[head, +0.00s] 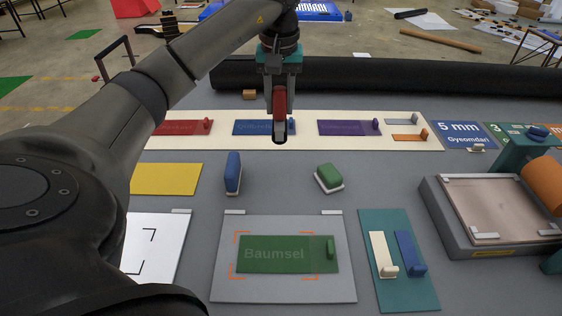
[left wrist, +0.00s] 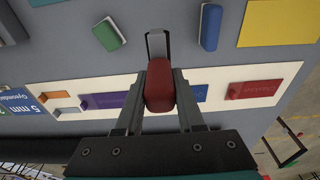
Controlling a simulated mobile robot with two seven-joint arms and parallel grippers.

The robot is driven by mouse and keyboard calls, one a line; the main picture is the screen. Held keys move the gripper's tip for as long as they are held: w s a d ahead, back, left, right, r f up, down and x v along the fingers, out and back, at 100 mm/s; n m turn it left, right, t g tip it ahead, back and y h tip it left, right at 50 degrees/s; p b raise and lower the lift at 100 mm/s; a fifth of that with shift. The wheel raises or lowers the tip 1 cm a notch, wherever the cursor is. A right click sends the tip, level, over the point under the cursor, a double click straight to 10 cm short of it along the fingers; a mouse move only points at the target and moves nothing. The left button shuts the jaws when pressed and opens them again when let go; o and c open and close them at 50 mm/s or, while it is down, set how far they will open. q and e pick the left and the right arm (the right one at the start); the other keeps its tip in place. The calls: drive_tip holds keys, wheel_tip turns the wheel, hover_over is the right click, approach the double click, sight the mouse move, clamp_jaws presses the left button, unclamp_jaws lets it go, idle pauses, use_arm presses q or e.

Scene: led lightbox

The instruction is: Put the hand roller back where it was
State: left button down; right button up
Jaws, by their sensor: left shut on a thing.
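My left gripper (head: 280,90) is shut on the red handle of a tool that looks like the hand roller (head: 279,104). The roller hangs with its dark end down, over the blue panel (head: 255,127) of the cream strip (head: 308,116). That end shows over bare grey table just past the strip's edge. The roller's height above the table is hard to judge. My right gripper is not in view.
A blue block (head: 233,170) and a green block (head: 328,176) stand in front of the strip. A green "Baumsel" panel (head: 275,254) lies on a grey plate (head: 230,290). A press with an orange roller (head: 546,180) is at right. A black roll (head: 400,76) lies behind.

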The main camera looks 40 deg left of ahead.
sight(279, 110)
use_arm(q)
wheel_tip(279, 110, down, 15)
drive_tip(key=shift+f+b, duration=0.2)
drive_tip(key=shift+b, duration=0.35)
drive_tip(key=shift+f, duration=0.1)
drive_tip(key=shift+f, duration=0.1)
drive_tip(key=c, duration=1)
unclamp_jaws()
drive_tip(key=shift+f, duration=0.1)
drive_tip(key=o, duration=0.5)
drive_tip(key=r, duration=0.8)
drive_tip(key=s+d+r+p, duration=0.1)
drive_tip(key=r, duration=0.3)
drive_tip(key=shift+r, duration=0.15)
